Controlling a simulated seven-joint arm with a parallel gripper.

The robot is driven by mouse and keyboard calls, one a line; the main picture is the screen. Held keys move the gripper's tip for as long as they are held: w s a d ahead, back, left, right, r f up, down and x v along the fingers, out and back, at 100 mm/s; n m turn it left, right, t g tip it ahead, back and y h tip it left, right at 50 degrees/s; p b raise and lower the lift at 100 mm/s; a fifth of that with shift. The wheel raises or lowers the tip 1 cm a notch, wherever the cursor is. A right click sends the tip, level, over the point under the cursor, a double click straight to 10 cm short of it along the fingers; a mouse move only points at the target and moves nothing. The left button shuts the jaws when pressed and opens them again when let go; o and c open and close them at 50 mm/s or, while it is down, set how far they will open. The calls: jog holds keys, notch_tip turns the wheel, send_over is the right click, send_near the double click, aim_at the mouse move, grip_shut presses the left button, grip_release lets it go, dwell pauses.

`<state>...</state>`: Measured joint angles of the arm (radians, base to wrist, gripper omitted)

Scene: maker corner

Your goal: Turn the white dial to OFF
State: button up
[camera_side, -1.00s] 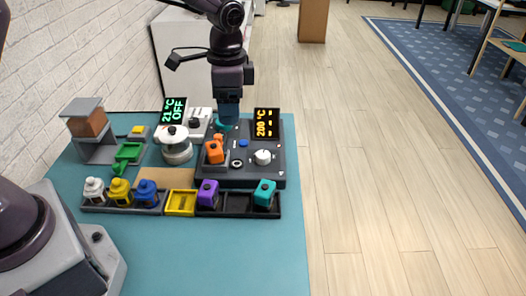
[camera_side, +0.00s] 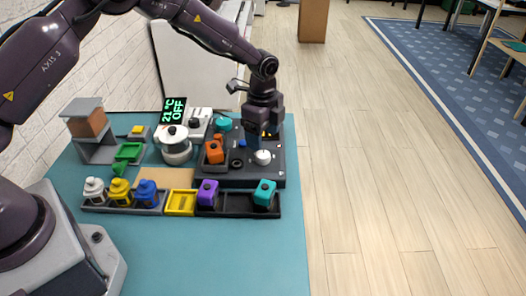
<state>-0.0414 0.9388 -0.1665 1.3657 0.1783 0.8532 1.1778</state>
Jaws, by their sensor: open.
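The white dial (camera_side: 262,157) sits on the front right of a dark control unit (camera_side: 235,180). My gripper (camera_side: 262,143) is open, pointing down just above and behind the dial. The fingers overlap the dial's far side in the picture, and I cannot tell whether they touch it. The dial's pointer setting is too small to read. The unit's display is almost wholly hidden behind my gripper, with only a little yellow showing.
Left of the dial on the unit are an orange-topped piece (camera_side: 214,152) and a teal piece (camera_side: 223,124). Trays (camera_side: 237,201) with coloured blocks lie in front.

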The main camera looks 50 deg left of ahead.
aim_at(263, 154)
notch_tip(263, 154, down, 6)
jog(key=shift+r, duration=0.1)
jog(key=c, duration=0.9)
